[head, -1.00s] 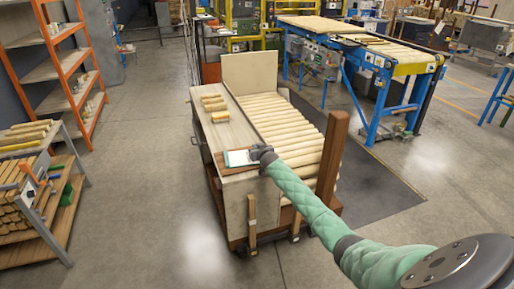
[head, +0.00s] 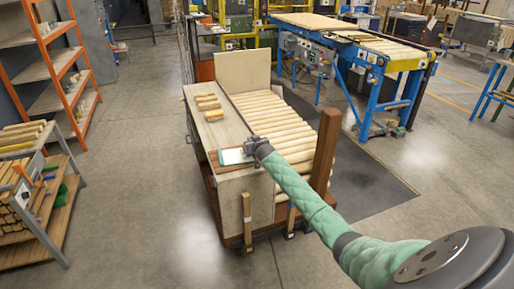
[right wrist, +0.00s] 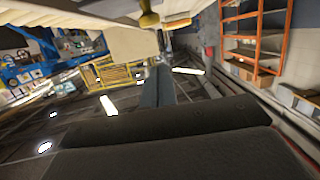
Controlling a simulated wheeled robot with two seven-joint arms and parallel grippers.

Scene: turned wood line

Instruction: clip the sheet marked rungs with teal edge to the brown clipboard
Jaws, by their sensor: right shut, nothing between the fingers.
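A white sheet with a teal edge (head: 233,157) lies on the near part of the wooden cart top in the head view. Its marking is too small to read. A brown board, seemingly the clipboard (head: 229,168), shows as a strip along the sheet's near side; the sheet covers most of it. My right gripper (head: 250,146) is at the sheet's right end, shut and empty; I cannot tell whether it touches the sheet. In the right wrist view its shut fingers (right wrist: 158,87) point away from the dark wrist body. My left gripper is not in view.
Several small wood blocks (head: 208,106) lie farther back on the cart top (head: 222,130). A bed of pale turned rods (head: 275,120) fills the cart's right side, with a brown post (head: 327,150) at its near corner. Open floor (head: 140,200) lies left of the cart.

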